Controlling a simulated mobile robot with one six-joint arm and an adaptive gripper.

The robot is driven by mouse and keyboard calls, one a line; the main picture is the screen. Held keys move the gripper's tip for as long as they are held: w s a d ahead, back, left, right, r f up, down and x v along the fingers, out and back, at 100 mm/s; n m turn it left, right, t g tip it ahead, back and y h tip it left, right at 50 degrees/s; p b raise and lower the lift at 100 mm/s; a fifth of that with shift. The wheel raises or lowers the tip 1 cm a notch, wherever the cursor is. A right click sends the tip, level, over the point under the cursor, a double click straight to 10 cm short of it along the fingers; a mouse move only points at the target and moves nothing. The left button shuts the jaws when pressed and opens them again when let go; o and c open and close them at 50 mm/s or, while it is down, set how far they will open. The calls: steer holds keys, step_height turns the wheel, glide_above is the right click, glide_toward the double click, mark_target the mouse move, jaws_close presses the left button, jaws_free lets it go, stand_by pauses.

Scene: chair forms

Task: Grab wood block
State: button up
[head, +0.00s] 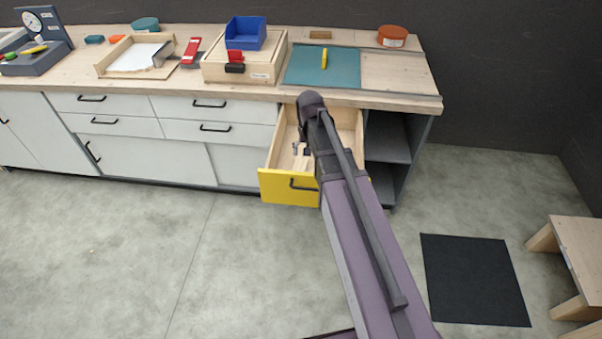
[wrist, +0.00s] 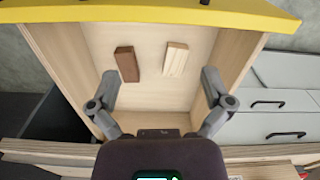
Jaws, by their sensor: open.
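An open drawer with a yellow front (head: 288,187) holds two blocks, seen in the wrist view. A dark brown block (wrist: 127,64) lies on the left of the drawer floor. A pale wood block (wrist: 175,59) with lengthwise lines lies to its right, apart from it. My gripper (wrist: 159,82) is open and empty, its fingers spread wide to either side of the blocks' columns. The blocks lie beyond the fingertips, towards the yellow front. In the head view my gripper (head: 301,148) is over the drawer, mostly hidden by my arm.
The worktop above carries a blue bin (head: 245,33), a wooden box (head: 270,68), a teal mat (head: 340,68) and a small brown block (head: 320,34). Open shelves (head: 388,150) stand right of the drawer. A stool (head: 580,250) and black mat (head: 473,280) are at right.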

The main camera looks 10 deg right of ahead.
mark_target(300, 164)
steer(key=w+f+m+b, duration=0.2)
steer(key=w+f+b, duration=0.2)
steer(key=w, duration=0.9)
step_height(300, 164, down, 2)
steer(key=shift+w+a+f+b, duration=0.1)
steer(key=shift+w+a+b, duration=0.05)
steer(key=shift+w+b, duration=0.25)
steer(key=shift+s, duration=0.1)
step_height(300, 164, down, 9)
steer(key=b, duration=0.8)
steer(key=shift+r+b, duration=0.2)
steer(key=shift+b, duration=0.15)
steer(key=shift+f+b, duration=2.6)
steer(key=c, duration=1.1)
